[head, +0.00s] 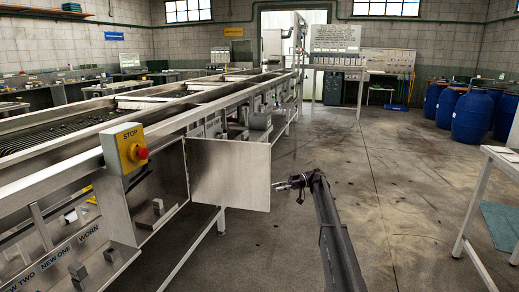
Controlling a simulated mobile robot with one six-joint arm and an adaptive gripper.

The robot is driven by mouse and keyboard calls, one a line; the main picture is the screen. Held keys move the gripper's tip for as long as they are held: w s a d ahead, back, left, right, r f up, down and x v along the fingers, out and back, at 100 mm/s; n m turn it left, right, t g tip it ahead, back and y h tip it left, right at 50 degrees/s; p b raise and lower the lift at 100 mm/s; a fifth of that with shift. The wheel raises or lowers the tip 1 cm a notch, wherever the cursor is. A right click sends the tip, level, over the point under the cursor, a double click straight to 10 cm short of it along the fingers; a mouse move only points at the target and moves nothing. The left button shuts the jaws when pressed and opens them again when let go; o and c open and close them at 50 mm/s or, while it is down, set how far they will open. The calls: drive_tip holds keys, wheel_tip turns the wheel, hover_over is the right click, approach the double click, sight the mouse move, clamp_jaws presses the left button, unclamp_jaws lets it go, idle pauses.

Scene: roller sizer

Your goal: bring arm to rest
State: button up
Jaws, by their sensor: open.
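My arm reaches up from the bottom of the head view, in front of the open floor. My gripper (291,186) is at its far end and points left, towards an open metal door panel (229,173) on the side of the sizer. The gripper is small in the view. It is open and nothing shows between its fingers. A narrow gap appears to lie between it and the panel's right edge, but I cannot judge the depth.
The long steel roller sizer (190,115) fills the left side. A yellow stop box with a red button (141,153) is at its near edge. Blue drums (471,116) stand at the back right. A white-legged table (478,190) is at the right. The middle floor (390,190) is clear.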

drive_tip(key=s+f+m+t+h, duration=0.2)
drive_tip(key=s+f+m+h, duration=0.3)
drive_tip(key=s, duration=0.8)
drive_tip(key=s+f+m+t+h, duration=0.1)
drive_tip(key=s+f+m+h, duration=0.2)
drive_tip(key=s+f+m, duration=0.75)
drive_tip(key=s+d+f+m+t+h, duration=0.15)
drive_tip(key=s+d+h, duration=0.25)
drive_tip(key=s, duration=0.8)
drive_tip(key=s+d+m+t+h, duration=0.1)
drive_tip(key=s+d+m+h, duration=0.3)
drive_tip(key=s, duration=0.8)
wheel_tip(320, 180, up, 33)
drive_tip(key=n+p, duration=0.1)
drive_tip(key=p, duration=3.1)
drive_tip(key=shift+w+d+f+p, duration=0.15)
drive_tip(key=shift+d+p, duration=0.15)
drive_tip(key=shift+d, duration=0.15)
drive_tip(key=shift+d, duration=0.1)
